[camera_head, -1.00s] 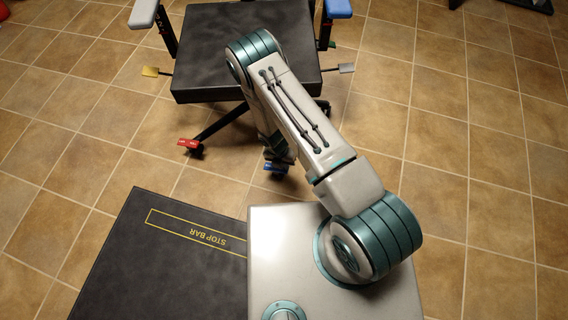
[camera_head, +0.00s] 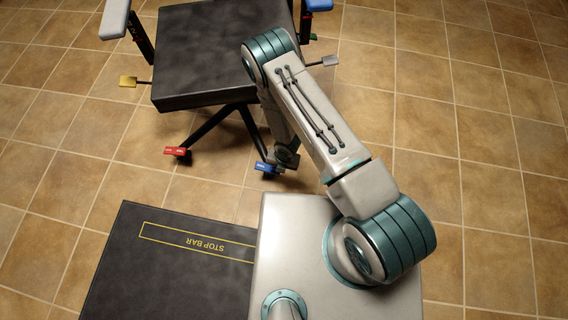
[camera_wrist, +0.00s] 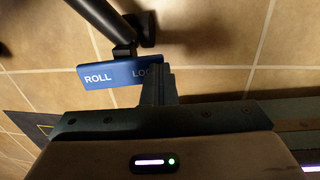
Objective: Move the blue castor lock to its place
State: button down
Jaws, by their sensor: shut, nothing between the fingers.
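The blue castor lock (camera_head: 264,167) is a small blue tab on a castor at the near end of a dark chair leg. In the wrist view the lock (camera_wrist: 108,75) reads ROLL at its left, with a second word on its right partly hidden by my fingers. My gripper (camera_wrist: 160,84) is shut and empty, its fingertips in front of the lock's right end. I cannot tell whether they touch it. In the head view my gripper (camera_head: 287,158) is just right of the lock, partly hidden by my arm.
A red castor lock (camera_head: 177,151) sits on another leg to the left. The dark chair seat (camera_head: 222,60) is above, with a yellow paddle (camera_head: 127,81) and a grey paddle (camera_head: 330,60) at its sides. A dark mat marked STOP BAR (camera_head: 130,270) lies nearby. Tiled floor is open at right.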

jog(key=shift+s+r, duration=0.1)
dwell(0.3)
jog(key=d+r+p, duration=0.3)
jog(key=r+p, duration=0.4)
jog(key=r, duration=0.8)
jog(key=shift+s, duration=0.1)
jog(key=w+d+r+m+t+h+p, duration=0.1)
jog(key=w+d+r+m+p, duration=0.4)
jog(key=r, duration=0.8)
jog(key=w+d+r+m+t+p, duration=0.1)
jog(key=r+m+p, duration=0.35)
jog(key=r, duration=0.85)
jog(key=w+d+r+m+t+h+p, duration=0.1)
jog(key=w+d+r+m+p, duration=0.15)
jog(key=r+m, duration=0.8)
jog(key=s+d+r+m+p, duration=0.3)
jog(key=s+r+m+p, duration=0.1)
jog(key=r, duration=0.8)
jog(key=s+d+r+m+p, duration=0.2)
jog(key=s+r+m+p, duration=0.2)
jog(key=r, duration=0.8)
jog(key=s+d+r+m+p, duration=0.3)
jog(key=s+r+m, duration=0.4)
jog(key=r, duration=0.4)
jog(key=shift+s+d+r+y+p, duration=0.3)
jog(key=shift+s+r+p, duration=0.15)
jog(key=shift+s, duration=0.25)
